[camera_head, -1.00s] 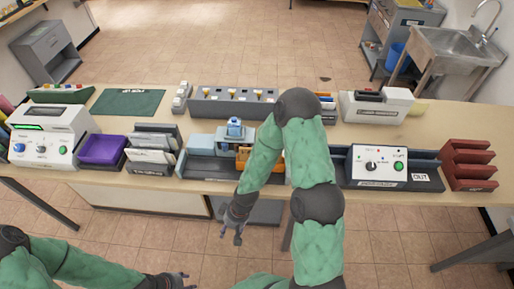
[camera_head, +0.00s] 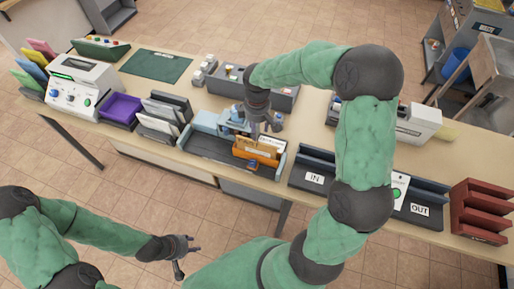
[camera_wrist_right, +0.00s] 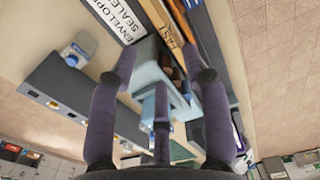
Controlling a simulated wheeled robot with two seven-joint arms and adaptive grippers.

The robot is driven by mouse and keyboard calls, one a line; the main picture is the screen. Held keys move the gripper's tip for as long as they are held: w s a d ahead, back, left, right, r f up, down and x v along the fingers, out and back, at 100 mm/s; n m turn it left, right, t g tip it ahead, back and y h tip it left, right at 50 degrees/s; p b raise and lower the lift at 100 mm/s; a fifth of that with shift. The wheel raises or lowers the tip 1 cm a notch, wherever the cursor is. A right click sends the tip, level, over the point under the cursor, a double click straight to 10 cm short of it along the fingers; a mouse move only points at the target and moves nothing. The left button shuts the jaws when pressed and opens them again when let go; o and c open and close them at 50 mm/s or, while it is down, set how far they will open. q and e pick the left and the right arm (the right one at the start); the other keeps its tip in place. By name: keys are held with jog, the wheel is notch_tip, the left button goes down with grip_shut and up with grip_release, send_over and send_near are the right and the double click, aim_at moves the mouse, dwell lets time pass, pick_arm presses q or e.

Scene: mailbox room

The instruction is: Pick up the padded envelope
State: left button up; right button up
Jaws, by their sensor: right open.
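Orange-tan upright pieces (camera_head: 258,150) stand in a grey tray at the middle of the table. One may be the padded envelope, but I cannot tell it apart for sure. In the right wrist view a tan-orange strip (camera_wrist_right: 160,20) shows beyond the fingers, beside a lettered edge. My right gripper (camera_head: 266,128) is open just above and behind these pieces. Its spread fingers (camera_wrist_right: 156,50) show in the wrist view with nothing clearly between them; contact cannot be told. My left gripper (camera_head: 188,260) is open and empty in front of the table, low at the bottom.
The grey tray (camera_head: 203,150) has light-blue parts near the right gripper. Left of it are a dark letter rack (camera_head: 165,118) and a purple bin (camera_head: 120,107). Right of it are IN and OUT trays (camera_head: 315,178) and a red rack (camera_head: 483,210). A green mat (camera_head: 157,66) lies behind.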

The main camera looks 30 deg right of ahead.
aim_at(257, 142)
jog(key=shift+s+a+f+b, duration=0.15)
jog(key=shift+f+b, duration=0.15)
jog(key=shift+f, duration=1.75)
jog(key=shift+s+a+f+b, duration=0.15)
jog(key=shift+f+b, duration=0.1)
jog(key=shift+f, duration=1.8)
grip_shut()
